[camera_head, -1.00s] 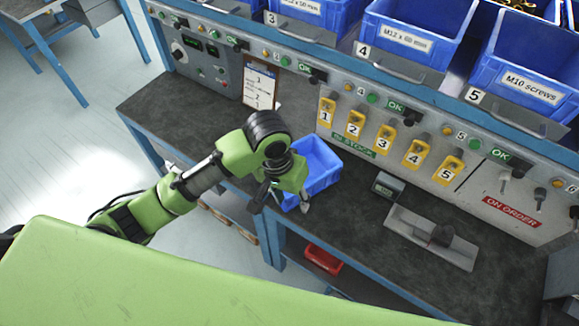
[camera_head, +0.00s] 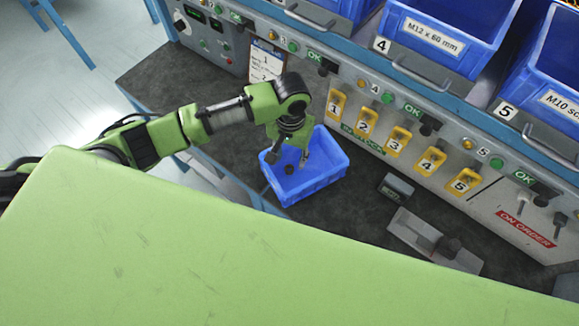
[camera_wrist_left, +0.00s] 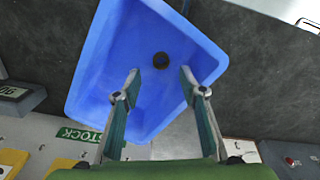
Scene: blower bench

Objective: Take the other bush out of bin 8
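A blue bin (camera_head: 322,180) stands on the dark bench top below the row of yellow tags; no number shows on it. My left gripper (camera_head: 287,157) points down over the bin. My right gripper is not in view.
A small grey display box (camera_head: 396,187) and a grey metal fixture (camera_head: 433,240) stand right of the bin. The panel (camera_head: 345,75) with switches and yellow tags rises behind. Large labelled blue bins (camera_head: 432,35) sit on the shelf above. Bench left of the bin is clear.

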